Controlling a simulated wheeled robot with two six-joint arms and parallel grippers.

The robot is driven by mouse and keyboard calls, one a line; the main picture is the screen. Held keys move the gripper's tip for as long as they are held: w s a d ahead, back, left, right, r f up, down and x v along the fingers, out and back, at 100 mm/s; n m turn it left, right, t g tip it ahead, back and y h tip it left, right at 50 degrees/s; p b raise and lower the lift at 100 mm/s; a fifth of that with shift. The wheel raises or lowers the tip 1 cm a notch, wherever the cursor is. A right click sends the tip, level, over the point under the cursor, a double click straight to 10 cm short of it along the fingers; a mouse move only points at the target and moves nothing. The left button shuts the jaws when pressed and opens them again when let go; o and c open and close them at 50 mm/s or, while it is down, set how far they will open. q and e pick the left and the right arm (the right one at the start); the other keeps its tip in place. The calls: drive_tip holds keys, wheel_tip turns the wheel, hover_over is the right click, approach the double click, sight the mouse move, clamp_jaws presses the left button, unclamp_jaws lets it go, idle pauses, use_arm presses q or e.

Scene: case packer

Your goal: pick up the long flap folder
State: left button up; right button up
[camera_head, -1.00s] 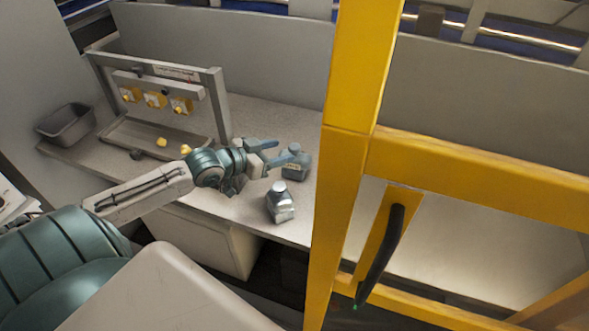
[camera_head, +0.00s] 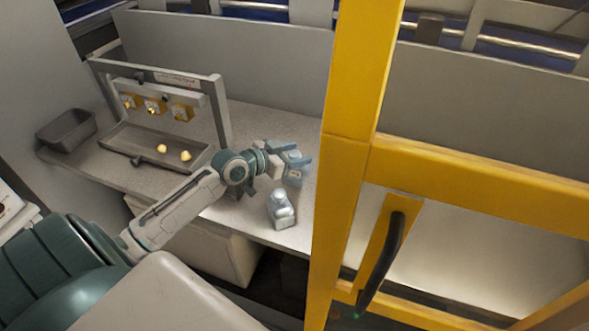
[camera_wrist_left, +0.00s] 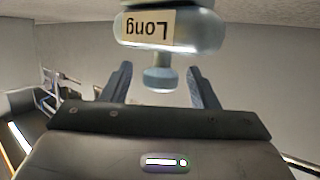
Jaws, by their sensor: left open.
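The long flap folder (camera_wrist_left: 172,30) is a grey-blue block with a round-headed knob and a pale label reading "Long", upside down in the left wrist view. In the head view it stands on the bench (camera_head: 293,178), partly hidden by my left gripper (camera_head: 303,154). My left gripper is open, and its two fingers (camera_wrist_left: 160,70) point toward the knob, which lies between the fingertips in the picture. I cannot tell whether they touch it. My right gripper is not in view.
A similar grey block (camera_head: 281,211) stands close by, nearer the bench's front edge. A yellow post (camera_head: 350,150) and door frame with a black handle (camera_head: 382,262) stand to the right. At left are a tray (camera_head: 130,150) with two yellow pieces and a grey bin (camera_head: 66,130).

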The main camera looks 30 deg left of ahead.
use_arm(q)
clamp_jaws()
idle(0.3)
